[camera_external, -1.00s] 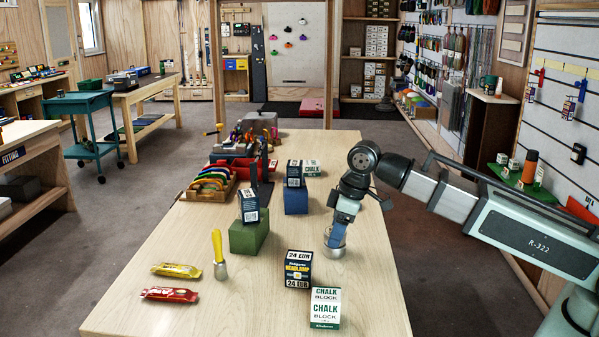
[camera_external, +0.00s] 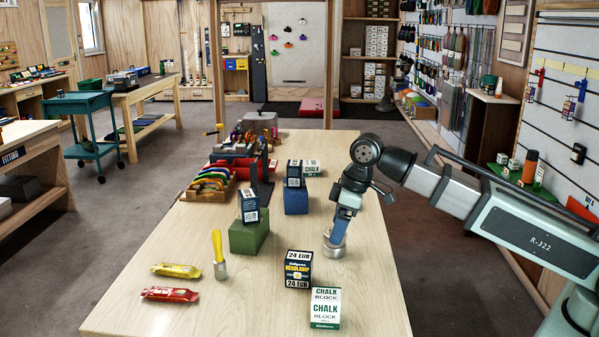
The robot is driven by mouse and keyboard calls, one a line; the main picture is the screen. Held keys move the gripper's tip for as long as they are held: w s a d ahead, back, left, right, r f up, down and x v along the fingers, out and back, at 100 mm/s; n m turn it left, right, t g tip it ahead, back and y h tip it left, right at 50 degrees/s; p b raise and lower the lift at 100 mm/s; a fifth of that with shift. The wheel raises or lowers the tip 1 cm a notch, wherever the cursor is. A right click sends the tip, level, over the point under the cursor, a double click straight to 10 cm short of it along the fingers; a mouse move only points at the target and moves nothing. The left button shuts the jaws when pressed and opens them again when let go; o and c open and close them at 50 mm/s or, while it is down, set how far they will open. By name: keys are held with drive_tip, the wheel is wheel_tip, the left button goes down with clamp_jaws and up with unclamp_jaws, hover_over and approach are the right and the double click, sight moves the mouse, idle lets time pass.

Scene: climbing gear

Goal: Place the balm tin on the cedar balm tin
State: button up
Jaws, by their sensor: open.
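My gripper (camera_external: 339,236) points down over the right half of the table, with its fingers open around or just above a small silver tin (camera_external: 327,237). Below it is a wider silver tin (camera_external: 334,253) standing on the table. The upper tin appears to sit on the lower one, but the fingers partly cover it. I cannot read a label on either tin, so which is the cedar balm tin is not clear. Whether the fingers touch the upper tin cannot be told.
A navy headlamp box (camera_external: 298,269) and a chalk block box (camera_external: 325,308) stand in front of the tins. A green block (camera_external: 249,237) with a dark box on it is left, near a yellow-handled brush (camera_external: 219,255). A blue block (camera_external: 296,202) is behind. Bars lie front left.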

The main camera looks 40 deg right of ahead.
drive_tip(key=v, duration=1)
drive_tip(key=shift+r, duration=0.15)
